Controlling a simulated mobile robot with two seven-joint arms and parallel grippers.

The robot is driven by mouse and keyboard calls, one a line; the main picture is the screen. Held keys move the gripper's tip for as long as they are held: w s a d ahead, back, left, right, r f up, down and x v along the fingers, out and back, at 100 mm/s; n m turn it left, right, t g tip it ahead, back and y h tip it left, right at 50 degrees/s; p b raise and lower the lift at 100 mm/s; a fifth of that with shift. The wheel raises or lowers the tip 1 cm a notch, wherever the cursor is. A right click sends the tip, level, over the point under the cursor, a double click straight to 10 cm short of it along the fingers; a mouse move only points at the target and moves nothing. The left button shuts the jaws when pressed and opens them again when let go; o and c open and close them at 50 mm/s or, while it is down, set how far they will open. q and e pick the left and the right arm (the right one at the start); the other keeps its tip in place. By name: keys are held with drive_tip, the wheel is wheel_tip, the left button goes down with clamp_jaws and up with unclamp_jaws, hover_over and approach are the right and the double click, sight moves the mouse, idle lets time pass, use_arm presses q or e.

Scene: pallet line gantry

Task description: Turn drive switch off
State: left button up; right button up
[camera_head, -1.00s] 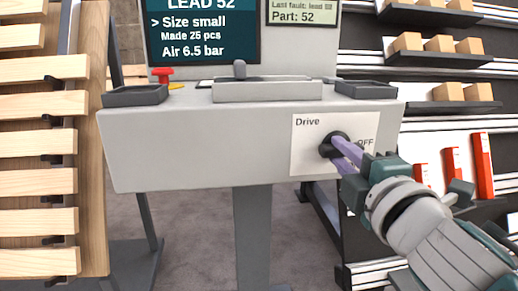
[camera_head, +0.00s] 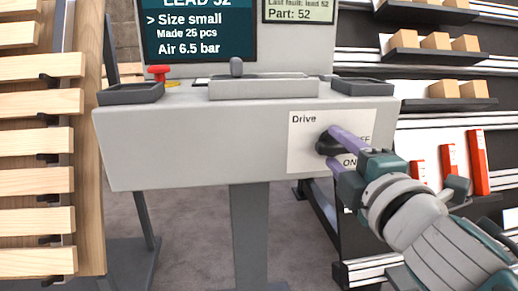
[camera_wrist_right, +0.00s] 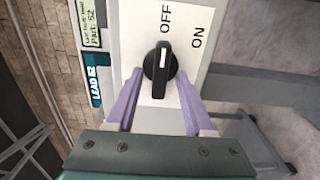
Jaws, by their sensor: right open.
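The drive switch is a black knob (camera_head: 325,144) on a white plate (camera_head: 303,158) marked Drive, OFF and ON, at the right of the grey console's front. In the right wrist view the knob (camera_wrist_right: 158,72) shows a white line pointing toward the OFF label (camera_wrist_right: 166,19); the ON label (camera_wrist_right: 198,30) is to the right. My right gripper (camera_head: 331,146) is open, its purple fingers on either side of the knob. In the wrist view there is a gap between the knob and each finger (camera_wrist_right: 160,78). My left gripper is not in view.
Wooden slats (camera_head: 35,180) stand at the left. Shelves with boxes (camera_head: 457,88) and red items (camera_head: 478,163) stand at the right.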

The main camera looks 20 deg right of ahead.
drive_tip(key=v, duration=1)
drive_tip(key=shift+d+r, duration=0.1)
drive_tip(key=shift+d, duration=0.05)
